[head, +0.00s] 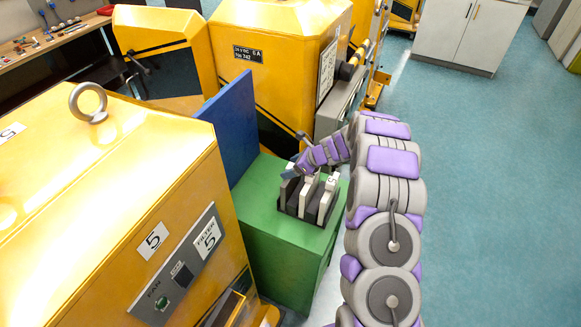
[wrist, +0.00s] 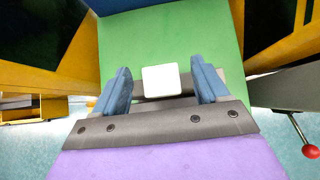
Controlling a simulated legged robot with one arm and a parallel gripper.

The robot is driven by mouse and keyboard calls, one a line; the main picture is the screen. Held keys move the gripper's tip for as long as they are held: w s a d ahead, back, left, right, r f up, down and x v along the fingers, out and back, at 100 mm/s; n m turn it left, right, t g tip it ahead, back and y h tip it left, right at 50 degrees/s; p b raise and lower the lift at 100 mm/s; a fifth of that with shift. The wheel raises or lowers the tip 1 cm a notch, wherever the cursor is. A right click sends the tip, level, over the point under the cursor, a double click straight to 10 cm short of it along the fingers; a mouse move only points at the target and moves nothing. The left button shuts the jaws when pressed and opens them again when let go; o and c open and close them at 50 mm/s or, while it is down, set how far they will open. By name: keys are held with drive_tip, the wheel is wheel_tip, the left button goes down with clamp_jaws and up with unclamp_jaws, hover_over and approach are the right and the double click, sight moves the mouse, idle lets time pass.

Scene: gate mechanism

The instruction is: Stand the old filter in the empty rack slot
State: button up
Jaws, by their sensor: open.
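A dark rack (head: 291,209) sits on top of the green cabinet (head: 265,226) in the head view. Upright pale filters stand in it, and the right one (head: 326,200) bears a label reading 5. My gripper (head: 296,169) is over the left part of the rack, partly hidden by its own wrist. In the wrist view my gripper (wrist: 162,84) has its two blue fingers apart. A white square filter top (wrist: 161,80) lies between them, with a gap on each side. I cannot tell which filter is the old one, or which slot is empty.
A yellow machine (head: 120,200) labelled FILTER 5 stands at the left, close to the cabinet. A blue panel (head: 230,125) rises behind the cabinet's left side. More yellow machines (head: 270,60) stand behind. The teal floor (head: 490,180) at the right is clear.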

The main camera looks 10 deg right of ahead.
drive_tip(key=shift+d+r, duration=0.15)
drive_tip(key=shift+d, duration=0.3)
drive_tip(key=p+v, duration=0.1)
drive_tip(key=v, duration=1.5)
drive_tip(key=shift+s+r, duration=0.25)
drive_tip(key=shift+a, duration=0.15)
